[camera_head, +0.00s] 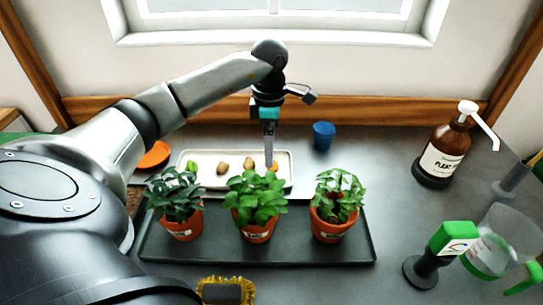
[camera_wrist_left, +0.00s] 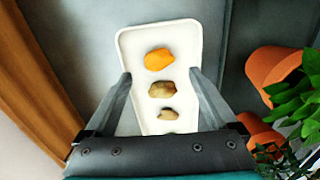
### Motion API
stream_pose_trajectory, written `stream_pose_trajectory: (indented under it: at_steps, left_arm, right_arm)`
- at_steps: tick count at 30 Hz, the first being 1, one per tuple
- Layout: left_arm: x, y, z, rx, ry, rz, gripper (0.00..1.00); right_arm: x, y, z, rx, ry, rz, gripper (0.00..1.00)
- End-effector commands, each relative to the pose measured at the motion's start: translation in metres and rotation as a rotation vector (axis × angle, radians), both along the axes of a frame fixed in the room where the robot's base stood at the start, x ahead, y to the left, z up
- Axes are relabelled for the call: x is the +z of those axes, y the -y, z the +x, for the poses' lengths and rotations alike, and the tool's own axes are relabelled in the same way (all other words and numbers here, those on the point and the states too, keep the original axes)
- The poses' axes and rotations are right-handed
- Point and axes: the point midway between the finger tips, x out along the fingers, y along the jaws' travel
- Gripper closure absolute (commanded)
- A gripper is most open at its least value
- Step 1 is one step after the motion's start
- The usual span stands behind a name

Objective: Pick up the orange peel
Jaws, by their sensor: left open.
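The orange peel (camera_wrist_left: 159,59) is a small orange piece lying on the white tray (camera_wrist_left: 185,33) in the left wrist view. In the head view a bit of the orange peel (camera_head: 275,164) shows at the tray's right end, partly hidden by a finger. My left gripper (camera_head: 269,163) points down over that end of the tray. In the left wrist view its two fingers (camera_wrist_left: 160,74) are spread apart with nothing held. The peel lies just beyond the line between the fingertips.
Brown scraps (camera_head: 222,168) and a green piece (camera_head: 192,166) share the tray. Potted plants (camera_head: 256,232) on a dark tray (camera_head: 160,250) stand in front. A blue cup (camera_head: 323,135) is to the right, an orange bowl (camera_head: 155,156) to the left. A pump bottle (camera_head: 443,150) stands farther right.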

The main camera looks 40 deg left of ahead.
Motion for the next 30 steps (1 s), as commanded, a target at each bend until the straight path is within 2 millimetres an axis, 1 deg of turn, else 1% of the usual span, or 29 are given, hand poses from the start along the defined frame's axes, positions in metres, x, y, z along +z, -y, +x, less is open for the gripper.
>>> stream_pose_trajectory:
  at_steps: [5, 8, 12, 15, 20, 23, 30]
  left_arm:
    - [-0.013, 0.002, 0.001, -0.001, -0.001, -0.002, 0.09]
    - [-0.029, 0.003, 0.002, -0.001, -0.003, -0.002, 0.09]
    - [-0.049, 0.003, 0.002, 0.0, -0.002, -0.002, 0.09]
    - [-0.053, 0.003, 0.002, -0.001, 0.0, -0.001, 0.09]
    - [-0.052, 0.003, 0.002, -0.001, 0.001, -0.001, 0.09]
    - [-0.052, 0.003, 0.002, -0.001, 0.0, 0.0, 0.19]
    - [-0.052, 0.003, 0.002, -0.001, 0.0, 0.0, 0.46]
  right_arm:
    - [-0.003, 0.001, 0.004, -0.002, 0.006, -0.002, 0.54]
    - [-0.007, 0.004, 0.005, -0.002, 0.007, -0.004, 0.54]
    - [-0.011, 0.013, 0.009, -0.001, 0.014, -0.016, 0.54]
    - [-0.011, 0.017, 0.013, -0.001, 0.02, -0.021, 0.54]
    - [-0.01, 0.017, 0.016, -0.002, 0.025, -0.02, 0.54]
    - [-0.01, 0.016, 0.016, -0.002, 0.025, -0.02, 0.54]
    - [-0.01, 0.014, 0.014, -0.002, 0.023, -0.017, 0.54]
